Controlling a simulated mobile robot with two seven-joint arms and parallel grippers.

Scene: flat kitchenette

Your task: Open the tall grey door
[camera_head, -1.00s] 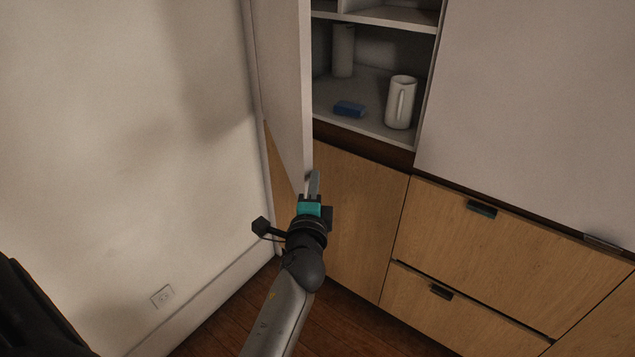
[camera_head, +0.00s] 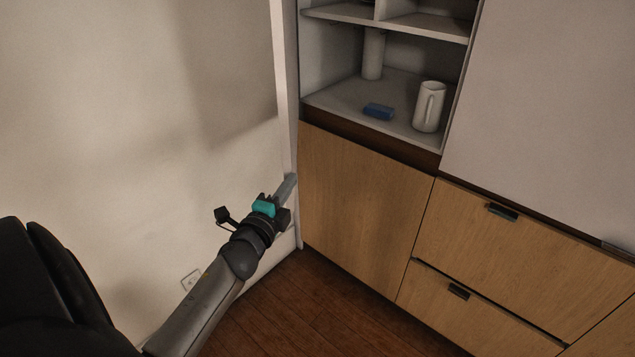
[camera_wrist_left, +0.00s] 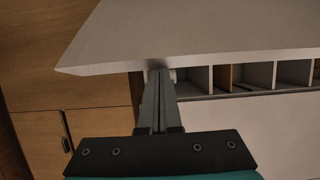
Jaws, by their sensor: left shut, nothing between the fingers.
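The tall grey door (camera_head: 284,70) stands open at the left side of the cupboard. In the head view it shows nearly edge-on as a narrow pale strip, so most of its face is hidden. My left gripper (camera_head: 290,181) is shut and empty, with its fingertips at the lower end of the door. In the left wrist view the door (camera_wrist_left: 190,38) is a broad pale panel across the top, and the closed fingertips (camera_wrist_left: 160,74) reach its lower edge; I cannot tell if they touch. My right gripper is not in view.
The open cupboard holds a white mug (camera_head: 429,106), a blue block (camera_head: 378,111) and a pale cylinder (camera_head: 373,54). Wooden fronts (camera_head: 365,205) lie below. Another grey panel (camera_head: 560,100) covers the right. A plain wall (camera_head: 90,120) bounds the left; wooden floor (camera_head: 310,310) shows between.

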